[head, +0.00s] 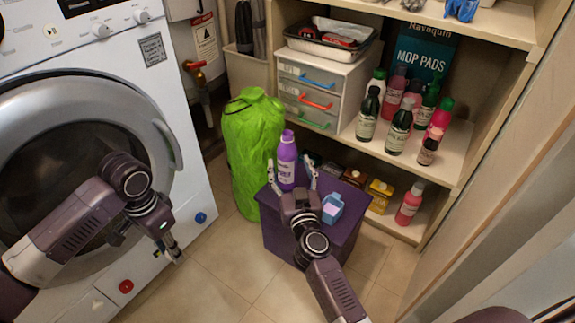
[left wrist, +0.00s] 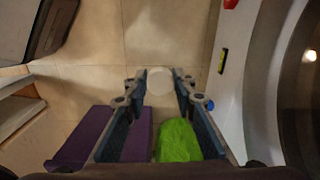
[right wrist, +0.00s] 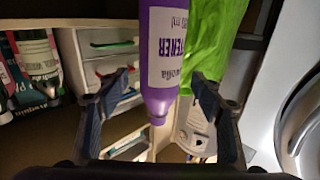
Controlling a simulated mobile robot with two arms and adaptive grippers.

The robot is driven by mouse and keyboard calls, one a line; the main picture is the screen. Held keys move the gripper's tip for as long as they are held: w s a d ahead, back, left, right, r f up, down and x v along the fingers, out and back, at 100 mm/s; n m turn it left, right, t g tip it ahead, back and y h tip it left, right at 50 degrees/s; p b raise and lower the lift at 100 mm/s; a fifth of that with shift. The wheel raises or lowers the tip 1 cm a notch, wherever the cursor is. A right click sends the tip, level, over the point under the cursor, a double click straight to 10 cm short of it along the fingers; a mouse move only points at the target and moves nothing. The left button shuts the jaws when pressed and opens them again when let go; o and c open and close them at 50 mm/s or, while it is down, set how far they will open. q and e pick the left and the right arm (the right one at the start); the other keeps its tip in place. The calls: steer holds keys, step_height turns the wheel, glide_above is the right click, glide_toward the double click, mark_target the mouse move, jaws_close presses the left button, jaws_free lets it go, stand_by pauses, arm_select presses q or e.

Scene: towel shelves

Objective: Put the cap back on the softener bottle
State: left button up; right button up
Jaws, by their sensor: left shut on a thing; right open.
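The purple softener bottle (head: 287,162) with a white label stands upright on a small dark purple table (head: 318,238). It also shows in the right wrist view (right wrist: 172,55), its narrow purple neck uncapped. My right gripper (head: 294,180) is open, with one finger on each side of the bottle; I cannot tell whether they touch it. My left gripper (head: 177,256) is in front of the washing machine, left of the table and well apart from the bottle. In the left wrist view it is shut on a round whitish cap (left wrist: 159,82) between its fingertips.
A light blue cup-like object (head: 332,207) sits on the table beside my right gripper. A green bag (head: 250,140) stands behind the table's left side. The washing machine (head: 70,60) is at left; shelves with several bottles (head: 400,125) are at right.

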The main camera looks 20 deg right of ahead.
mark_target(289, 153)
arm_select(q)
step_height(289, 153, down, 2)
steer(key=shift+b, duration=0.65)
arm_select(e)
steer(key=w, duration=0.3)
steer(key=shift+w+d+f, duration=0.2)
steer(key=shift+w+f, duration=0.05)
steer(key=shift+w+r, duration=0.1)
steer(key=shift+w, duration=0.15)
steer(key=c, duration=1.5)
arm_select(q)
steer(key=shift+r, duration=0.2)
arm_select(e)
steer(key=shift+r, duration=0.2)
steer(key=shift+c, duration=0.2)
